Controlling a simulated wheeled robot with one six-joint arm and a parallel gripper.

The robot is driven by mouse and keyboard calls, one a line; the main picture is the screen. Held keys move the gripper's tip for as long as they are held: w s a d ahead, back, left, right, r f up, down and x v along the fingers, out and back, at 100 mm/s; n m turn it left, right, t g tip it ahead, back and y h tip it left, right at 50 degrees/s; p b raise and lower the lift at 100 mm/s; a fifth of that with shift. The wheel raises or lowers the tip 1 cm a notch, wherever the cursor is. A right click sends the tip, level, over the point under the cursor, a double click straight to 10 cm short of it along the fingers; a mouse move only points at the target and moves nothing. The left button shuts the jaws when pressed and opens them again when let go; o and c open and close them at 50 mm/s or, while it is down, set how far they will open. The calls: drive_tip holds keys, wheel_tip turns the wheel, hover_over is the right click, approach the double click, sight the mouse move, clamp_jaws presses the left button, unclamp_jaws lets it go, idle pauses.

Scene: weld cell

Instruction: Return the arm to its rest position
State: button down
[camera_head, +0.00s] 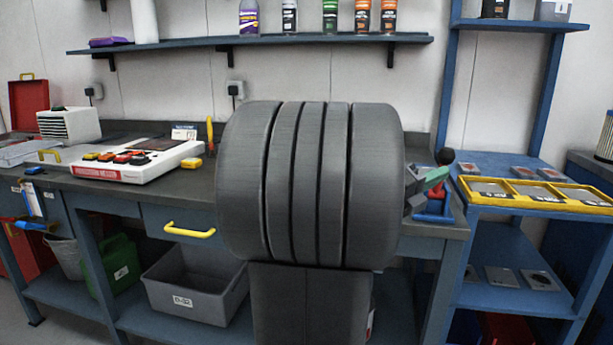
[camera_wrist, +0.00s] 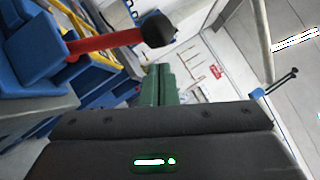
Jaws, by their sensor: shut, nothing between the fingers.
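My gripper (camera_wrist: 158,85) shows in the wrist view as green fingers pressed together, shut with nothing between them. Close beside it is a red lever with a black knob (camera_wrist: 157,29) on a blue clamp (camera_wrist: 33,52); I cannot tell whether they touch. In the head view the blue clamp (camera_head: 433,207) stands at the right end of the workbench (camera_head: 130,192), with a green piece in front of its lever that looks like my fingertips. My own large dark grey arm parts fill the middle of the head view and hide most of the arm and the bench behind.
A white tester box (camera_head: 135,160) with coloured buttons sits on the bench at left. A shelf (camera_head: 290,40) with several bottles hangs above. A blue rack (camera_head: 505,225) with a yellow tray (camera_head: 535,193) stands close right of the clamp. A grey bin (camera_head: 197,285) is under the bench.

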wheel_tip(320, 180, down, 8)
drive_tip(key=s+m+g+h+b, duration=0.2)
drive_tip(key=m+g+h+b, duration=0.2)
drive_tip(key=m+b, duration=0.4)
drive_tip(key=shift+s+a+m+g, duration=0.35)
drive_tip(key=shift+m+g, duration=0.45)
drive_tip(key=shift+m, duration=0.5)
drive_tip(key=shift+r, duration=0.15)
